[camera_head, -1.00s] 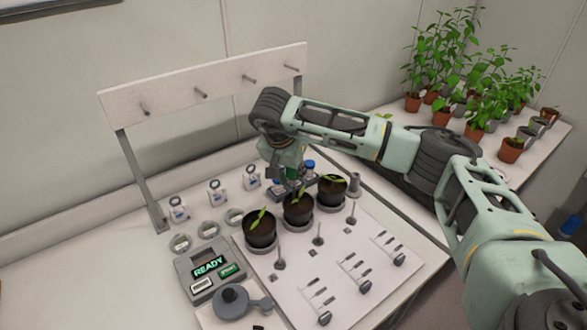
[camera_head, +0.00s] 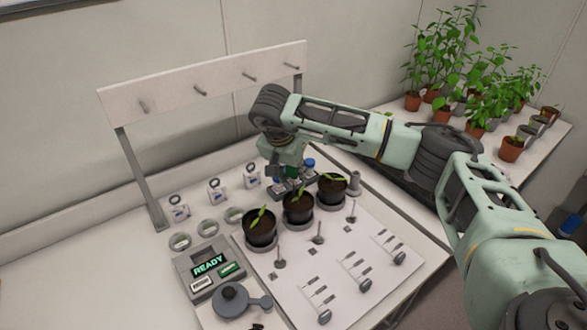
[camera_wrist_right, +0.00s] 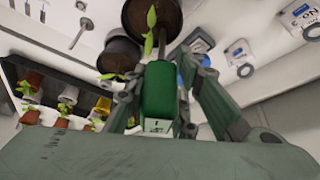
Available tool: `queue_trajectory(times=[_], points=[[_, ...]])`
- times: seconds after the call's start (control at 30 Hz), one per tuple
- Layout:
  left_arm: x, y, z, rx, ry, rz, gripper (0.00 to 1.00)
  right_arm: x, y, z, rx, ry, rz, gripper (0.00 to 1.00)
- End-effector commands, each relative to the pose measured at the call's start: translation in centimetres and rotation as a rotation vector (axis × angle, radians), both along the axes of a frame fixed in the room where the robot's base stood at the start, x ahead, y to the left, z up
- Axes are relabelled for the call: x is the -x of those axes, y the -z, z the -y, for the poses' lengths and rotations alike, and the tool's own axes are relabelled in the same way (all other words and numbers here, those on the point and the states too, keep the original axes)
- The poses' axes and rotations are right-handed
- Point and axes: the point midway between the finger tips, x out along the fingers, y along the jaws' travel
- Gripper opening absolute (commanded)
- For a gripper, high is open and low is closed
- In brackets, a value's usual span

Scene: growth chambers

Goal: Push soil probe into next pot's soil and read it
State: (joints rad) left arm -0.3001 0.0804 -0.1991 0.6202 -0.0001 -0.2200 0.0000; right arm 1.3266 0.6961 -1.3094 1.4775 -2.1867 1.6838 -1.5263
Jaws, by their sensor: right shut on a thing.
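Three black pots of dark soil with seedlings stand in a diagonal row: the front-left pot (camera_head: 260,234), the middle pot (camera_head: 298,213) and the back-right pot (camera_head: 333,195). My right gripper (camera_head: 286,175) is just behind the middle pot. In the right wrist view it is shut on the green handle of the soil probe (camera_wrist_right: 160,92). I cannot make out the probe's tip or whether it touches anything. My left gripper is not in view.
Blue-capped bottles (camera_head: 309,163) stand close beside my right gripper. A white board (camera_head: 325,265) with small tools lies in front. A peg rail (camera_head: 205,85) stands behind.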

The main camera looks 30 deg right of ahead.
Motion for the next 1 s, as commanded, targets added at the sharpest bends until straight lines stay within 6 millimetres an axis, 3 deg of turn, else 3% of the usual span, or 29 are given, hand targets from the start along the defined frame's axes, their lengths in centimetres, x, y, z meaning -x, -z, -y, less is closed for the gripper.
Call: queue_trajectory(times=[0.37,1.0], points=[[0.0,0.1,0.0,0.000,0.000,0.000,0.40,0.0,0.1,0.0,0.000,0.001,0.000,0.00],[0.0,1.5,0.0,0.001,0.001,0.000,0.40,0.0,2.0,0.0,0.001,0.001,0.001,0.00]])
